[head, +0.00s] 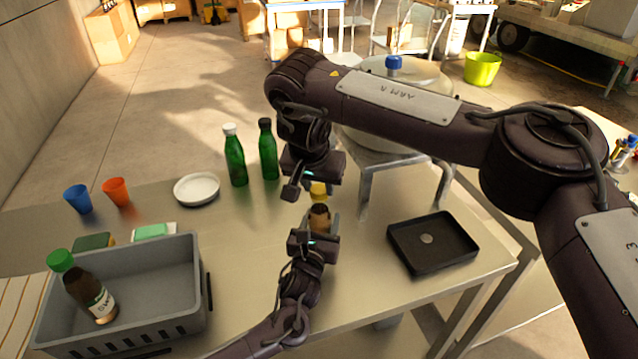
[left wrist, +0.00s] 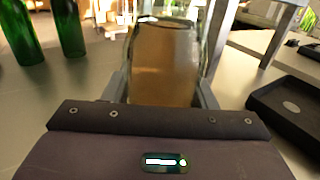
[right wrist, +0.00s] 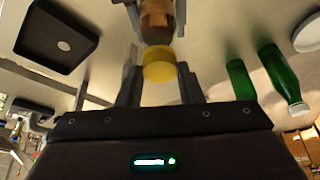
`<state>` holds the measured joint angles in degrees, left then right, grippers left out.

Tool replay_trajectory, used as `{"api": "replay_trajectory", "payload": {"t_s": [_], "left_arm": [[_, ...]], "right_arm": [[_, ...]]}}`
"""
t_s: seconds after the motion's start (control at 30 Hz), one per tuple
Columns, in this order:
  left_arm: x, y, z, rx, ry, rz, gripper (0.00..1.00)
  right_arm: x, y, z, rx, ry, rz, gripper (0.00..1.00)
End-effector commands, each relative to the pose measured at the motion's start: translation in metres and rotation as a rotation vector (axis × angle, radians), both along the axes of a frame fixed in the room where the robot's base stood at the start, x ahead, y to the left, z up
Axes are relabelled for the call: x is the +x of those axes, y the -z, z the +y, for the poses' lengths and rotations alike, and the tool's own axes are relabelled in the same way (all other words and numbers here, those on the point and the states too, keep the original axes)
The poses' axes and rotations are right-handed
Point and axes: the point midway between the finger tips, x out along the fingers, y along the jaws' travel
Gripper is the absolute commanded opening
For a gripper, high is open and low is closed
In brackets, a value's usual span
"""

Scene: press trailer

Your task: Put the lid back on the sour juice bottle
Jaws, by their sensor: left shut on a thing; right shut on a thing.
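The sour juice bottle (head: 319,217) is a small clear bottle with amber-brown contents. My left gripper (head: 318,234) is shut on it and holds it upright by its sides; the bottle fills the middle of the left wrist view (left wrist: 163,65). The yellow lid (head: 318,190) is right above the bottle, below my right gripper (head: 315,180). In the right wrist view, the lid (right wrist: 158,66) sits between the right fingers, which are shut on it, in line with the bottle (right wrist: 157,22). I cannot tell whether lid and bottle touch.
A black tray (head: 408,262) lies to the right, two green bottles (head: 235,160) and a white plate (head: 197,188) behind left. A grey crate (head: 205,270) at front left holds a brown bottle with a green cap (head: 85,290). Blue and orange cups (head: 116,192) stand far left.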

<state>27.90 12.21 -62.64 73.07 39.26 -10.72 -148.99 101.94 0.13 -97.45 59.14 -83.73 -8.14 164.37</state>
Motion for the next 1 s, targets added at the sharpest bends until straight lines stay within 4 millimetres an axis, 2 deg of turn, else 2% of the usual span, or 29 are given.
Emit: {"api": "replay_trajectory", "payload": {"t_s": [0.17, 0.2, 0.37, 0.67, 1.0], "left_arm": [[0.0, -0.002, -0.002, -0.001, 0.003, -0.003, 0.0], [0.0, -0.002, -0.002, -0.002, 0.003, -0.003, 0.0], [0.0, -0.002, -0.001, -0.002, 0.003, -0.003, 0.0], [0.0, -0.002, -0.001, -0.003, 0.001, -0.002, 0.0], [0.0, -0.001, 0.0, -0.003, 0.0, -0.002, 0.0]], "right_arm": [[-0.001, 0.0, 0.002, 0.004, -0.006, 0.002, 0.13], [-0.001, 0.0, 0.002, 0.004, -0.006, 0.002, 0.34], [0.0, 0.0, 0.001, 0.004, -0.005, 0.001, 0.55], [0.001, -0.004, 0.0, 0.002, -0.004, -0.003, 0.55], [0.001, -0.043, 0.0, 0.0, -0.005, -0.003, 0.55]]}}
